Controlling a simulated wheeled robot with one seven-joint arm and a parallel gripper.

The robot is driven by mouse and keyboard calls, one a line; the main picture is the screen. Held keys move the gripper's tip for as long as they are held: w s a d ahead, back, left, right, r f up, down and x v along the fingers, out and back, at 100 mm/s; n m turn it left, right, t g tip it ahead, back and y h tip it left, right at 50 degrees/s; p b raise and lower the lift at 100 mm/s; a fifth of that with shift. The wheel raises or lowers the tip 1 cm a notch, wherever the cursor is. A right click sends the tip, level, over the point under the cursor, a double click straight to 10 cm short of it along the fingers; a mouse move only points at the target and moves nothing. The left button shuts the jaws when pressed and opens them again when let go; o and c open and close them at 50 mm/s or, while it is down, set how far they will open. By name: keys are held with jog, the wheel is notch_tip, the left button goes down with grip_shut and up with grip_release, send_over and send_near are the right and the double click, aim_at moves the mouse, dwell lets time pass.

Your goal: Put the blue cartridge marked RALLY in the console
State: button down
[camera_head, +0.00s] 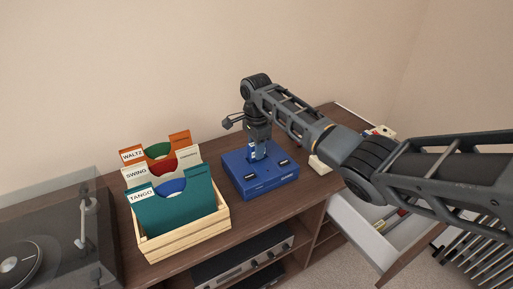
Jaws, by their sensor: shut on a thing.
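The blue console (273,184) sits on the wooden sideboard, right of the record crate. My gripper (258,152) points down over the middle of the console. It is shut on a small blue cartridge (259,149) with a pale label. The cartridge is at the console's top, around its middle. The label is too small to read, and the fingers partly cover the cartridge. I cannot tell how deep it sits in the console.
A wooden crate (188,241) with record sleeves and dividers stands left of the console. A turntable (50,250) is at the far left. An open drawer (368,243) juts out at right under my arm. A stereo unit (243,258) is on the shelf below.

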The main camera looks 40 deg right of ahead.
jog(key=shift+s+f+p, duration=0.15)
jog(key=shift+f+p, duration=0.15)
jog(key=shift+f, duration=0.45)
dwell(1.2)
jog(key=c, duration=1.2)
grip_release()
jog(key=o, duration=0.4)
jog(key=shift+s+f, duration=0.1)
jog(key=shift+f, duration=0.1)
jog(key=r, duration=0.9)
jog(key=shift+w, duration=0.4)
